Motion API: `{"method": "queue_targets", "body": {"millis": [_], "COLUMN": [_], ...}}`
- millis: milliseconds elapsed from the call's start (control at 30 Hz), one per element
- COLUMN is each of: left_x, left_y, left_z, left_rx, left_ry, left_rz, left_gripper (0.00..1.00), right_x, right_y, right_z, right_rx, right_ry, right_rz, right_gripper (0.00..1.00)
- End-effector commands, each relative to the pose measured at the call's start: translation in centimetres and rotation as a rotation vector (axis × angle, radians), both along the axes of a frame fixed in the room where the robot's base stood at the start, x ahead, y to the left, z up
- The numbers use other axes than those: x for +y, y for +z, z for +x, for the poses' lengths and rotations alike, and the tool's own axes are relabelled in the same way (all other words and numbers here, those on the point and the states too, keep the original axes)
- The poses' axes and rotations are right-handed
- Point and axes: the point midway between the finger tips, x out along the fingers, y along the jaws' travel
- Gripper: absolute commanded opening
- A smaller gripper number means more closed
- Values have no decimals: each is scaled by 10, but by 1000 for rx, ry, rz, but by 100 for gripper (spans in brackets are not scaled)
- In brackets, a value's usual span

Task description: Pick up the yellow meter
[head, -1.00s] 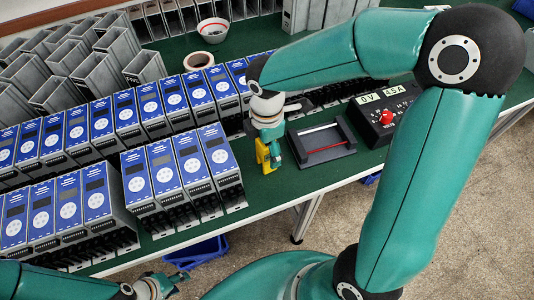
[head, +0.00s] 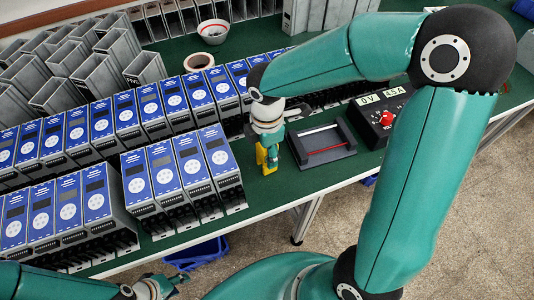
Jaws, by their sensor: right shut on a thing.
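The yellow meter (head: 264,159) stands on the green table, between the front row of blue-faced units and a black tray. My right gripper (head: 268,148) comes down on it from above and is shut on it. The gripper covers much of the meter, and I cannot tell whether its base touches the table. My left gripper (head: 163,285) is low at the bottom left, in front of the table and far from the meter. Its fingers are small in view, so its opening is unclear.
A black tray (head: 322,146) with red and white probes lies just right of the meter. A black control box (head: 384,116) with a red knob is further right. Blue-faced units (head: 191,158) stand close on the left. A tape roll (head: 198,62) and a bowl (head: 213,31) are behind.

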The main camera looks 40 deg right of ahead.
Motion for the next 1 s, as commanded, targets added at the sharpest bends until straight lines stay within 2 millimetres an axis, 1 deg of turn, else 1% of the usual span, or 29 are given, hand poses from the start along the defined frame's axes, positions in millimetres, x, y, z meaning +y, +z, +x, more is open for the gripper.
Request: {"method": "queue_targets", "body": {"millis": [167, 267, 367, 467, 567, 800, 900, 1000], "left_x": [0, 0, 0, 0, 0, 0, 0, 0], "left_y": [0, 1, 1, 2, 3, 5, 6, 7], "left_z": [0, 0, 0, 0, 0, 0, 0, 0], "left_rx": [0, 0, 0, 0, 0, 0, 0, 0], "left_ry": [0, 0, 0, 0, 0, 0, 0, 0], "left_rz": [0, 0, 0, 0, 0, 0, 0, 0], "left_gripper": [40, 40, 40, 40, 40, 40, 40, 40], "right_x": [0, 0, 0, 0, 0, 1, 1, 1], "right_y": [4, 10, 20, 36, 58, 127, 151, 172], "right_z": [1, 1, 1, 1, 2, 2, 2, 1], "right_rx": [-2, -4, -5, -6, -7, -9, -7, -5], "right_ry": [0, 0, -1, 1, -1, 1, 2, 3], "right_rz": [0, -1, -1, 0, 1, 1, 2, 1], "right_gripper": [3, 3, 3, 3, 3, 3, 3, 3]}}
